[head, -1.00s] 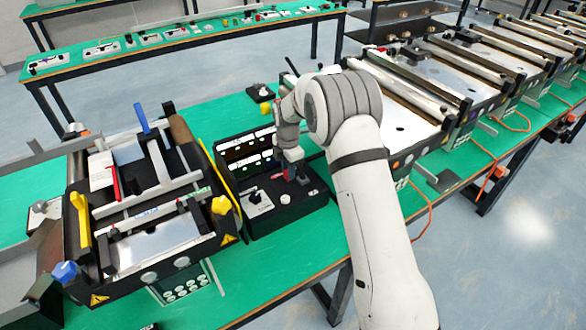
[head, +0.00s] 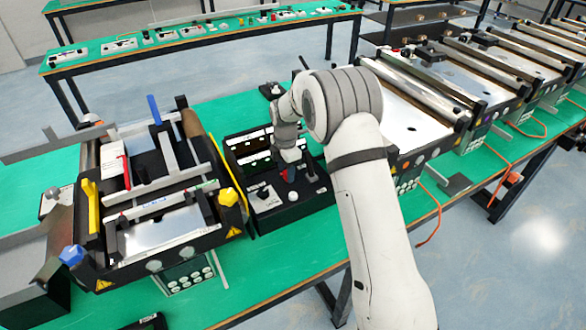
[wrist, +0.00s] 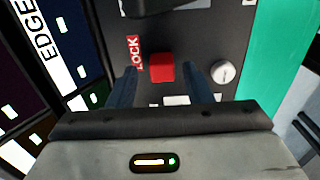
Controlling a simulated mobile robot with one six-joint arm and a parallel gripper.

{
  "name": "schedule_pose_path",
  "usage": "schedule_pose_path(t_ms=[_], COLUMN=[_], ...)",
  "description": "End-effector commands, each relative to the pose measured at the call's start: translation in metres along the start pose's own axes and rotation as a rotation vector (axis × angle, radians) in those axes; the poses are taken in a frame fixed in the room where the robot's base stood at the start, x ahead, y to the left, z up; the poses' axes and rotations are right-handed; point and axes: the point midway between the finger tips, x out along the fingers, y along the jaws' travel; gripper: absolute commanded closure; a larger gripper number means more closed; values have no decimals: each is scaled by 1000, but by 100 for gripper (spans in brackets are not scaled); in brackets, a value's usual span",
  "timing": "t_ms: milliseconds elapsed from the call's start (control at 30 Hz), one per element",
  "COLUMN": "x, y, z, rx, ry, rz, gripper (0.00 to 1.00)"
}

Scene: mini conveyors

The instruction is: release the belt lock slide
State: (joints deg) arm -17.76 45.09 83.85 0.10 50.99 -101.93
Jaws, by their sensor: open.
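The belt lock slide is a small red block (wrist: 161,67) on a black control panel (wrist: 215,25), beside a red LOCK label (wrist: 133,53) in the wrist view. My gripper (wrist: 160,80) is open, with one dark blue finger to either side of the red block and a gap to each. I cannot tell how far the fingertips are above the panel. In the head view my gripper (head: 288,174) points down at the panel (head: 305,208) and mostly hides the slide.
A white round knob (wrist: 222,72) stands just right of my fingers. A black lever on a white plate (head: 265,197) is near the panel's front left. A conveyor with yellow and blue knobs (head: 165,235) stands to the left. Dark display screens (head: 250,148) are behind.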

Motion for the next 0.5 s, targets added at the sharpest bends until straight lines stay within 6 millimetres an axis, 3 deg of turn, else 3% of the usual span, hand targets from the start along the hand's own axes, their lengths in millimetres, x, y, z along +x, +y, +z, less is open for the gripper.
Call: schedule_pose_path(t_ms=[233,500], x=[-8,-52], y=[1,2], z=[1,1], rx=[0,0], ry=[-1,-1], rz=[2,4], gripper=[55,55])
